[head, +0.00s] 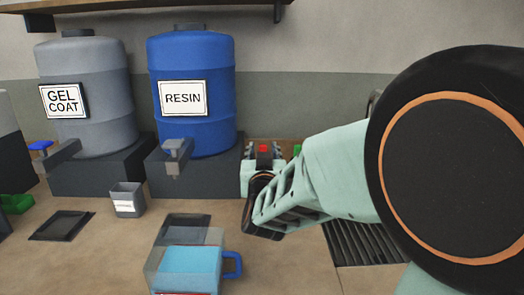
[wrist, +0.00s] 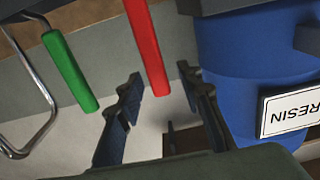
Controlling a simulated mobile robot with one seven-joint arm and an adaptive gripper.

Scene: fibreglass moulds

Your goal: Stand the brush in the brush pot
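My gripper (wrist: 158,76) is open in the wrist view, its two dark fingers apart. A red bar (wrist: 147,40) comes down between the fingertips in that picture, with a gap on both sides. A green bar (wrist: 70,72) slants to the left of it. Either may be a brush handle; no bristles show. In the head view my gripper (head: 264,152) is right of the blue drum, with a bit of red at its fingers and a bit of green to the right. A small grey square pot (head: 126,200) with an unreadable white label stands empty-looking on the bench, left of my gripper.
The blue resin drum (head: 190,60) and grey gel coat drum (head: 85,90) stand on dark blocks behind. A clear jug (head: 160,255) with blue contents and blue handle stands in front. A dark tray (head: 62,226) lies left; a ribbed grate (head: 362,243) lies right.

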